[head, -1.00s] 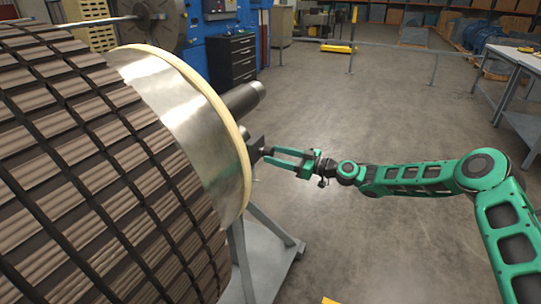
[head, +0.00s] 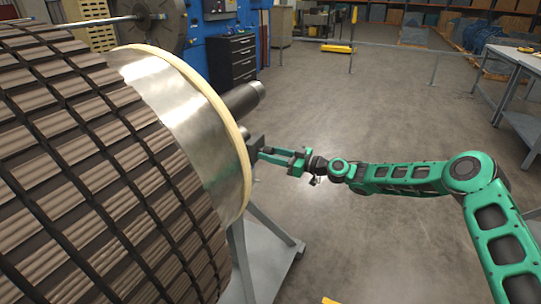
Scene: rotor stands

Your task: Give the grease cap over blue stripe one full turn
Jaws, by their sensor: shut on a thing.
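The large rotor (head: 85,160) fills the left side of the head view, with a bright metal band (head: 185,120) and a cream ring at its right end. The fingertips meet a small dark part (head: 256,142) at the ring's edge. The grease cap and the blue stripe cannot be made out; the rotor's end face is turned away from this view.
A grey stand (head: 262,255) carries the rotor below my gripper. A dark drawer cabinet (head: 232,60) stands behind it. Grey workbenches (head: 515,70) are at the right. The floor (head: 370,110) between is open, with a low rail across it farther back.

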